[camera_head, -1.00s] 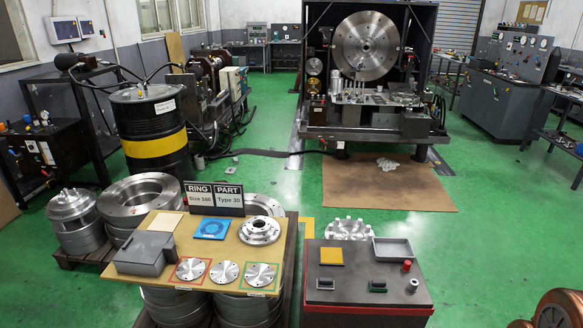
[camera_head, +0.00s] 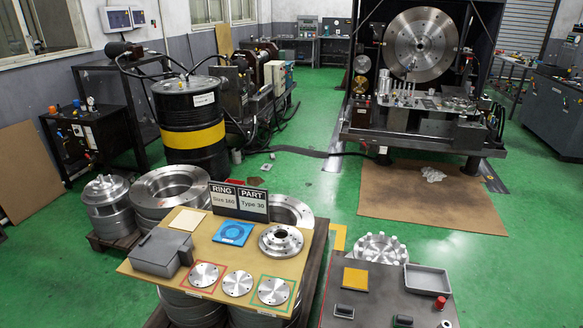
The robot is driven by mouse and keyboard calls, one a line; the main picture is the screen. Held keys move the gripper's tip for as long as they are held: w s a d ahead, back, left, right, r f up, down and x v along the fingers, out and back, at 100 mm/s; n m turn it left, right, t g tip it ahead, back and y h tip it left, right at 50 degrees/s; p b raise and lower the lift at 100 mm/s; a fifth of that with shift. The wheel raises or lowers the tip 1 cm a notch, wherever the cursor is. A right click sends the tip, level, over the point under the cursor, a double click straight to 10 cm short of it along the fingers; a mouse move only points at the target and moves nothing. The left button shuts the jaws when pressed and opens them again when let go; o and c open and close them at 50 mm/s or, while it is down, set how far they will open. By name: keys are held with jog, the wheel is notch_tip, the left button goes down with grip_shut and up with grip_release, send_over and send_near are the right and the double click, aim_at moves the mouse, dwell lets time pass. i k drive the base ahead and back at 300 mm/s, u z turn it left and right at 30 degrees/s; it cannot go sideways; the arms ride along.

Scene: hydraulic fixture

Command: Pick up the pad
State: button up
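A flat yellow square pad (camera_head: 356,278) lies on the dark top of the red-sided cart (camera_head: 385,287) at the lower right. A flat cream square piece (camera_head: 187,220) lies at the back left of the wooden board (camera_head: 203,250). Which of these two the task's pad is, I cannot tell. A blue square piece with a ring pattern (camera_head: 233,233) lies on the board near the sign. My gripper is not in view, and nothing is seen touching these pieces.
The board also holds a grey box (camera_head: 161,252), a flanged metal part (camera_head: 281,242) and several discs. A grey tray (camera_head: 427,279), a red knob (camera_head: 440,303) and dark handles share the cart top. Green floor is clear behind, up to the brown mat (camera_head: 430,198).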

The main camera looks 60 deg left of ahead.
aim_at(266, 166)
jog(key=i, duration=3.6)
jog(key=u, duration=2)
jog(key=i, duration=4.6)
jog(key=u, duration=2.25)
